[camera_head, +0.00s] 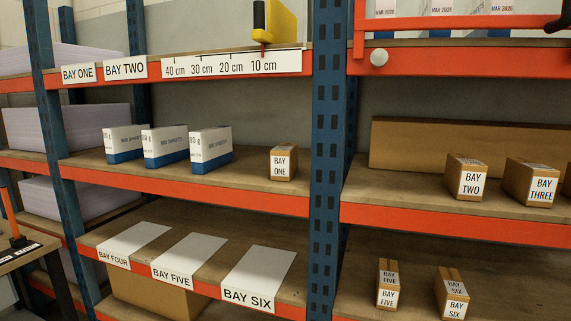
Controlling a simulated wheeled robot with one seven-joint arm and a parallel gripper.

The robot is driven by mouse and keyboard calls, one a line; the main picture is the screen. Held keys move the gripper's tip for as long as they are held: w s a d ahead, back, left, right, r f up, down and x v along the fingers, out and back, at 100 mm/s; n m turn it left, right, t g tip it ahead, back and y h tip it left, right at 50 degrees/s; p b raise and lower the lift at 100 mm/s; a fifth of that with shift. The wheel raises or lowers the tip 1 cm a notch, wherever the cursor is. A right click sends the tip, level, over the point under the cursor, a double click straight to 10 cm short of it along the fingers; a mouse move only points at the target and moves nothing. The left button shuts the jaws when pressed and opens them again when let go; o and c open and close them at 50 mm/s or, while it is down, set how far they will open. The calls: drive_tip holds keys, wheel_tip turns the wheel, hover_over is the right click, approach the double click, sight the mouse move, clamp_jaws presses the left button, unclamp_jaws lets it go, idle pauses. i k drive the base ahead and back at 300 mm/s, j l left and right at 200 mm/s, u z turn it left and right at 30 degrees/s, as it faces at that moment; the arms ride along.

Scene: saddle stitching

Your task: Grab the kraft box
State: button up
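Several small kraft boxes with white labels stand on the shelves. The BAY ONE box (284,163) stands alone at the right end of the left middle shelf, near the blue upright. The BAY TWO box (466,177) and the BAY THREE box (531,182) stand on the right middle shelf. The BAY FIVE box (388,284) and the BAY SIX box (452,293) stand on the right lower shelf. The frame does not show which one the task means. My gripper is not in view.
White-and-blue sheet packs (165,145) stand left of the BAY ONE box. A long brown carton (480,150) lies behind BAY TWO and BAY THREE. Blue upright (327,150) divides the bays. A yellow-and-black object (281,22) sits above. White BAY FOUR, FIVE, SIX mats (258,275) lie below.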

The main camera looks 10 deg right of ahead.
sight(284, 158)
drive_tip(key=i+j, duration=0.3)
drive_tip(key=j, duration=0.15)
drive_tip(key=i+j, duration=0.3)
drive_tip(key=j, duration=0.15)
